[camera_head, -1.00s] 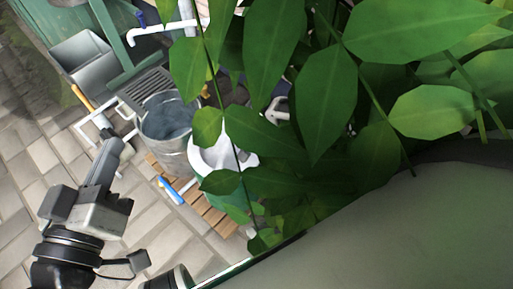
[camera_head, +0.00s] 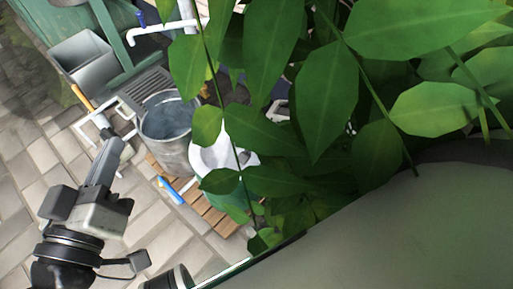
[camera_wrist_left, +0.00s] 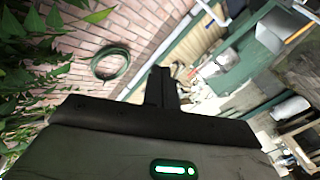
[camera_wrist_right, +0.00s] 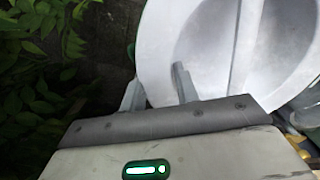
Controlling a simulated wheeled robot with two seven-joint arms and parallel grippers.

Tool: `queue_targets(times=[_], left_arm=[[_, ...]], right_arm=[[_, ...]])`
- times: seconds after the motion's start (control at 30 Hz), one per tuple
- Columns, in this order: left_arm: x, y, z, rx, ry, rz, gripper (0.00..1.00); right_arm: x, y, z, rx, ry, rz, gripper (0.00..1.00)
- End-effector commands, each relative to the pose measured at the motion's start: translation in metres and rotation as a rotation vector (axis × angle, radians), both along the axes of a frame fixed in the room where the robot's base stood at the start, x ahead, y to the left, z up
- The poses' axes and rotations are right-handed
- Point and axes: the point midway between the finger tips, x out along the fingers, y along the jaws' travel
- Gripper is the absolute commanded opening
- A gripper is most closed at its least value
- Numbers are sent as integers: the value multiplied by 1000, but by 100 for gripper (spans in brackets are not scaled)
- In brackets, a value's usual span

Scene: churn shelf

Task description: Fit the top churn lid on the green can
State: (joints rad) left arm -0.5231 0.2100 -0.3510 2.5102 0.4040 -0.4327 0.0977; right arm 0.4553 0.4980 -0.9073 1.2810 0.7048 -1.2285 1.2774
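A pale grey round lid (camera_wrist_right: 205,45) with a raised bar across it fills the upper right of the right wrist view. In the head view, a whitish round top (camera_head: 207,160) shows at the green can (camera_head: 246,184), partly hidden by leaves. I cannot tell whether the lid is seated level. My right gripper (camera_wrist_right: 160,80) has its fingers apart with nothing seen between them, close beside the lid; leaves hide it in the head view. My left gripper (camera_wrist_left: 161,88) has its fingers together and empty, away from the can; its arm shows at lower left in the head view.
Large leaves (camera_head: 325,100) cover much of the head view. A metal bucket (camera_head: 170,128) stands left of the can near wooden slats (camera_head: 214,213). A blue-and-white tool (camera_head: 172,190) lies in front. A grey sink (camera_head: 85,60) stands at upper left. Open paving is at left.

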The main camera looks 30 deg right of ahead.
Motion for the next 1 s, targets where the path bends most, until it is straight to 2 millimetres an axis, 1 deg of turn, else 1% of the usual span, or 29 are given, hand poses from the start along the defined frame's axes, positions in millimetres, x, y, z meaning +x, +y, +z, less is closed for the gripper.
queue_targets(times=[0.03, 0.07, 0.43, 0.57, 0.6, 0.67, 0.7, 1.0], left_arm=[[0, 0, 0, 0, 0, 0, 0], [0, 0, 0, 0, 0, 0, 0], [0, 0, -1, 3, 2, -1, 0], [-1, 0, -9, 27, 25, -3, 0], [-3, 0, -13, 41, 51, -2, 0], [-6, 3, -26, 103, 100, 7, 0], [-7, 4, -28, 137, 105, 12, 0], [-10, 17, -38, 352, 132, 29, 0]], right_arm=[[1, 1, 1, 2, -3, 0, 45], [1, 1, 1, 2, -3, 0, 51], [-2, -1, -2, -3, 5, 0, 51], [-1, -1, -1, -3, 4, 0, 51], [-1, -1, 6, -2, 2, 0, 51], [-1, -1, 27, -1, 0, 0, 51], [-1, -2, 38, -1, 0, 0, 51], [-3, -4, 111, 0, -1, 0, 51]])
